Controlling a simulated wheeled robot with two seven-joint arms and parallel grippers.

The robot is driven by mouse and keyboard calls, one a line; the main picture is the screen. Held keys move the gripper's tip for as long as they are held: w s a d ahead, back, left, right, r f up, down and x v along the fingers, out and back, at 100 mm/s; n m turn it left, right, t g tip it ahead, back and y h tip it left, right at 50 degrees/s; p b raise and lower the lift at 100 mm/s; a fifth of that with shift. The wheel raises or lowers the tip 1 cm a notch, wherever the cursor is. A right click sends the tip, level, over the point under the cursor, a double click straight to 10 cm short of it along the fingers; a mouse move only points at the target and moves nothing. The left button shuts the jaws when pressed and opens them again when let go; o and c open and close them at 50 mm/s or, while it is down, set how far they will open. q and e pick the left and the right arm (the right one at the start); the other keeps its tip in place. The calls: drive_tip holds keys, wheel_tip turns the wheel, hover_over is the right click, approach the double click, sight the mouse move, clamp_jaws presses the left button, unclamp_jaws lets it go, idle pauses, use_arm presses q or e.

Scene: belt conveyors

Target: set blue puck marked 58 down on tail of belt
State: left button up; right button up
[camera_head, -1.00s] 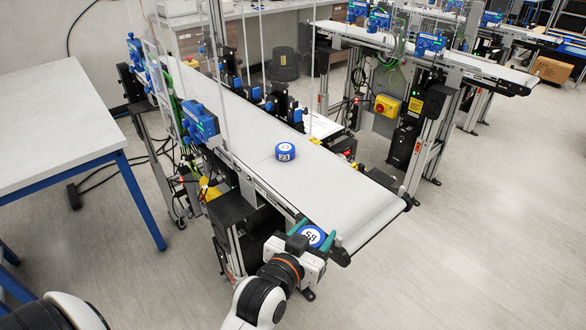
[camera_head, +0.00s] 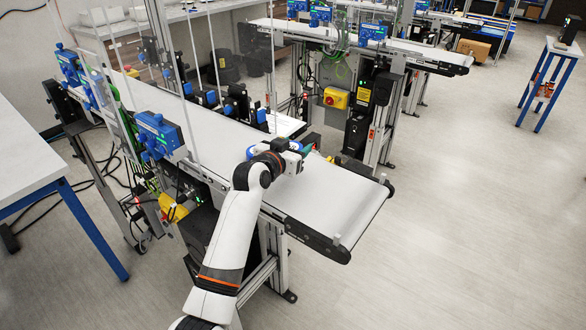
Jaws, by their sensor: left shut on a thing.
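The belt (camera_head: 325,205) runs from the upper left to its tail at the lower right, and its tail surface is bare. My left gripper (camera_head: 307,149) is over the middle of the belt, its teal fingertips pointing away from me. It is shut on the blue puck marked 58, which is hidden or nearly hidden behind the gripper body. Another blue puck (camera_head: 253,152), seemingly the one marked 23, shows partly behind my left wrist. I cannot tell the gap between the held puck and the belt. My right gripper is out of view.
Blue sensor boxes (camera_head: 160,136) and clear upright panels line the belt's left side. A white table (camera_head: 25,150) stands at the left. A second conveyor (camera_head: 400,50) lies behind. Open floor lies right of the belt's tail.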

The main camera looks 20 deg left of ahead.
use_arm(q)
wheel_tip(320, 180, down, 2)
wheel_tip(320, 180, down, 3)
drive_tip(key=shift+f, duration=0.45)
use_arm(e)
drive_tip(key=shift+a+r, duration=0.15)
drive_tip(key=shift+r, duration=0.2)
use_arm(q)
drive_tip(key=shift+f, duration=0.15)
drive_tip(key=o, duration=1)
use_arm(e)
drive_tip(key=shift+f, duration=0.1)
